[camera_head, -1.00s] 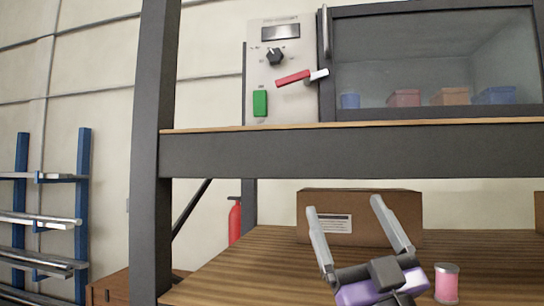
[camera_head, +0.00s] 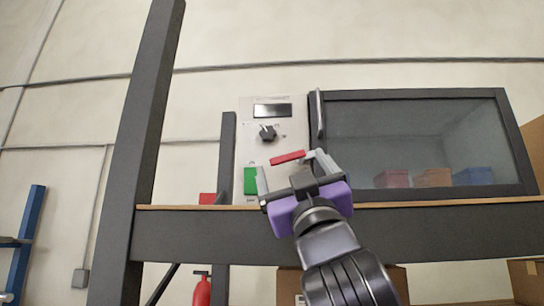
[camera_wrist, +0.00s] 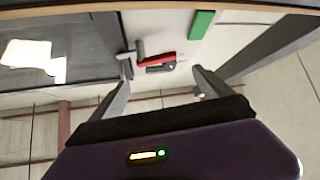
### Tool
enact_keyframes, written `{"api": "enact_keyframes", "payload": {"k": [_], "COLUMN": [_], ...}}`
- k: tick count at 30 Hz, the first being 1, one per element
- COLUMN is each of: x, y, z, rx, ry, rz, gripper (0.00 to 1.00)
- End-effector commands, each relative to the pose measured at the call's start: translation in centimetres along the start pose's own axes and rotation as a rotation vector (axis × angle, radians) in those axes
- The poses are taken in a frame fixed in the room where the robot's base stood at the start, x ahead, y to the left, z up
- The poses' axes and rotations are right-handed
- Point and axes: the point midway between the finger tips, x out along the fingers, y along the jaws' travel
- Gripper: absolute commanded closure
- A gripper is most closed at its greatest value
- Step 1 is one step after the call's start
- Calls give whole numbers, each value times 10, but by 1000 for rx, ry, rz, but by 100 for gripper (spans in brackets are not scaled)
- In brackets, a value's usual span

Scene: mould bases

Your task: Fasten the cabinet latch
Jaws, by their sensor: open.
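The cabinet (camera_head: 420,96) stands on the upper shelf with its dark-framed glass door, which looks closed. Its latch has a red handle (camera_head: 288,157), tilted slightly up to the right, on the pale control panel beside the door. The latch's pale part on the door side is partly hidden by my finger in the head view. My gripper (camera_head: 291,166) is open and empty, raised to latch height in front of the panel. In the wrist view the red handle (camera_wrist: 158,59) lies beyond and between the fingertips, apparently apart from them.
The panel carries a black knob (camera_head: 268,132), a display (camera_head: 272,110) and a green switch (camera_head: 250,181), partly beside my left finger. A vertical door handle (camera_head: 318,114) stands above the latch. The shelf edge (camera_head: 200,228) runs below, with a dark post (camera_head: 140,140) at left.

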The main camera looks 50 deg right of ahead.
Motion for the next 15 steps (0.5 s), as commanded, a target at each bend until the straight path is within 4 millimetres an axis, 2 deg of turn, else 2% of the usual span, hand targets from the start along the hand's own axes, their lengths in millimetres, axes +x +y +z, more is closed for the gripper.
{"api": "enact_keyframes", "payload": {"k": [5, 15], "x": [7, 57], "y": [2, 3], "z": [10, 11], "rx": [4, 4], "ry": [-43, -42], "rz": [8, 7], "gripper": [10, 10]}}
